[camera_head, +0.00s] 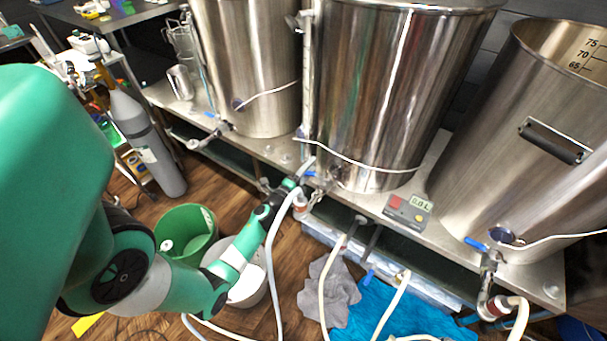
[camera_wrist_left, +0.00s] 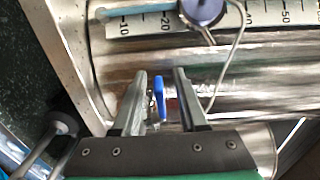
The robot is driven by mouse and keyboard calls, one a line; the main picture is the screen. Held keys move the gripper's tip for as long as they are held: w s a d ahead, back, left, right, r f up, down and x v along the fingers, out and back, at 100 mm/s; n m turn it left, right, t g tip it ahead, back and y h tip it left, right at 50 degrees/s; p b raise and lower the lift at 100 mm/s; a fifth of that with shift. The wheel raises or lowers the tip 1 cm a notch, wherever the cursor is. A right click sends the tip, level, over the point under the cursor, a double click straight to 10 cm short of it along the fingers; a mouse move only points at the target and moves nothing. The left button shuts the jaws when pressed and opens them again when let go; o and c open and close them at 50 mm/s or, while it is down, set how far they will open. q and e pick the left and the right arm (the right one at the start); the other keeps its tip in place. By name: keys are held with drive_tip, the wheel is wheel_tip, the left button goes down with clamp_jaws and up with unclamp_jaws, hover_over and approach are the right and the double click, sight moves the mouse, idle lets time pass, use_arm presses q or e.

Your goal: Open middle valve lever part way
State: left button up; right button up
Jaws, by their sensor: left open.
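The middle valve lever (camera_head: 310,174) is a small blue handle at the foot of the middle steel kettle (camera_head: 375,90). My left gripper (camera_head: 299,181) reaches up to it from the lower left in the head view, and my wrist and a hose hide part of the valve. In the left wrist view the blue lever (camera_wrist_left: 158,96) stands between the two open fingers of my left gripper (camera_wrist_left: 162,80), closer to the left finger. I cannot tell whether a finger touches it. My right gripper is not in view.
A left kettle (camera_head: 250,70) and a right kettle (camera_head: 530,130) have blue-levered valves too. A scale (camera_head: 408,210) sits on the steel bench edge. Pale hoses (camera_head: 275,255) hang near my arm. A green bucket (camera_head: 187,228), a grey cloth and a blue cloth (camera_head: 415,312) lie below.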

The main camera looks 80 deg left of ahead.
use_arm(q)
drive_tip(key=p+v, duration=0.1)
drive_tip(key=v, duration=1)
